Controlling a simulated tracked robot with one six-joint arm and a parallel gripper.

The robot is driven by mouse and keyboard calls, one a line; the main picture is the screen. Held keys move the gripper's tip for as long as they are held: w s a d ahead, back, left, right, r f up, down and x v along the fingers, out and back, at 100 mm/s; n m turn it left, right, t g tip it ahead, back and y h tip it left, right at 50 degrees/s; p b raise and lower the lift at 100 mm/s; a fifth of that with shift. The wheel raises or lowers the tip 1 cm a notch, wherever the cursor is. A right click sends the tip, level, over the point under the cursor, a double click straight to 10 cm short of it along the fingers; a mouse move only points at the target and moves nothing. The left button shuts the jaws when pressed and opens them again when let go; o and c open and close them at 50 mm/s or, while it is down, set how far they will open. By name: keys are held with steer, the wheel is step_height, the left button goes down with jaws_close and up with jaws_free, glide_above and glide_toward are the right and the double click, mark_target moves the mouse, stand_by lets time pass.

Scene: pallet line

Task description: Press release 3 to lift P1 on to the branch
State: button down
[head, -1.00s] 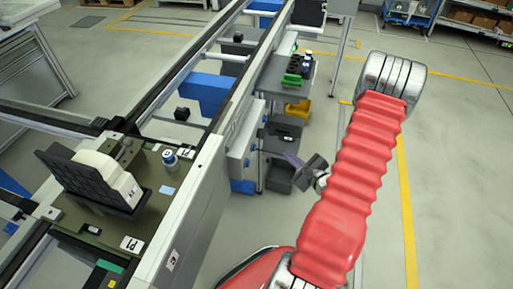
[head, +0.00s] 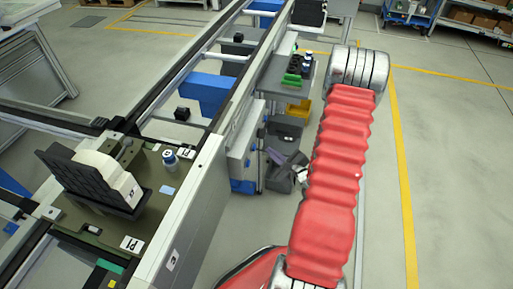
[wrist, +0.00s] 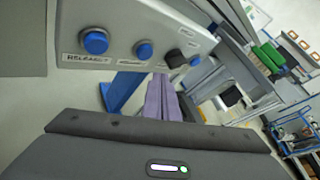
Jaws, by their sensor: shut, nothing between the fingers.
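P1 is an olive pallet (head: 95,226) with a "P1" label, sitting on the conveyor at the left of the head view. It carries a dark slab and a white block. A grey button box (head: 239,157) is fixed to the conveyor side.
A grey shelf cart (head: 290,85) with green and black parts and a yellow bin stands behind my gripper. Dark grey bins (head: 279,178) sit low beside the conveyor. The conveyor rail (head: 215,125) runs along my left. The floor to the right is clear.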

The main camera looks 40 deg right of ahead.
mark_target(254, 147)
steer(key=shift+w+a, duration=0.7)
steer(key=shift+w, duration=0.2)
steer(key=shift+w+a, duration=0.1)
stand_by(1.4)
steer(key=shift+w+a, duration=0.15)
steer(key=shift+w+a, duration=0.25)
steer(key=shift+w, duration=0.15)
stand_by(1.1)
stand_by(0.5)
steer(key=shift+s+d, duration=0.5)
steer(key=shift+s, duration=0.2)
